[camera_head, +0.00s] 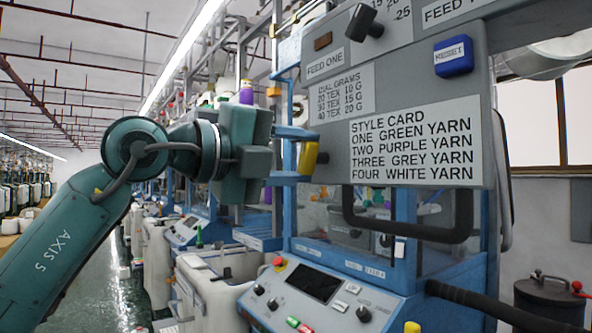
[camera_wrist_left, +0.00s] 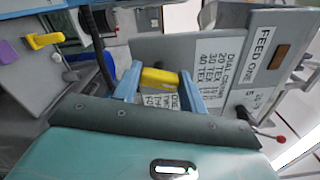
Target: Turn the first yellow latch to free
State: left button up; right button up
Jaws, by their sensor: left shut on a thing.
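The first yellow latch (camera_head: 308,158) is on the left edge of the grey machine panel, beside the style card. My left gripper (camera_head: 300,156) reaches it from the left, with one blue finger above and one below. In the left wrist view, the yellow latch (camera_wrist_left: 160,78) lies between the two blue fingers (camera_wrist_left: 160,88), which are shut on it. The latch looks roughly upright in the head view; its pivot is partly hidden. Another yellow latch (camera_wrist_left: 45,40) shows at the left of the wrist view. My right gripper is not in view.
A control console (camera_head: 315,290) stands lower down. An aisle (camera_head: 110,275) runs at the left.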

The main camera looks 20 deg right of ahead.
pick_arm(q)
jog(key=shift+f+n+b, duration=0.15)
jog(key=shift+n+b, duration=0.25)
jog(key=shift+n, duration=0.3)
jog(key=shift+n+b, duration=0.4)
jog(key=shift+n, duration=0.7)
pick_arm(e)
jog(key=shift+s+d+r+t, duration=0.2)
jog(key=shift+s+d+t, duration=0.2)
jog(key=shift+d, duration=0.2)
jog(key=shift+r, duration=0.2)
pick_arm(q)
jog(key=o, duration=1)
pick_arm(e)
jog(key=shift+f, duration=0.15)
pick_arm(q)
jog(key=shift+a, duration=0.1)
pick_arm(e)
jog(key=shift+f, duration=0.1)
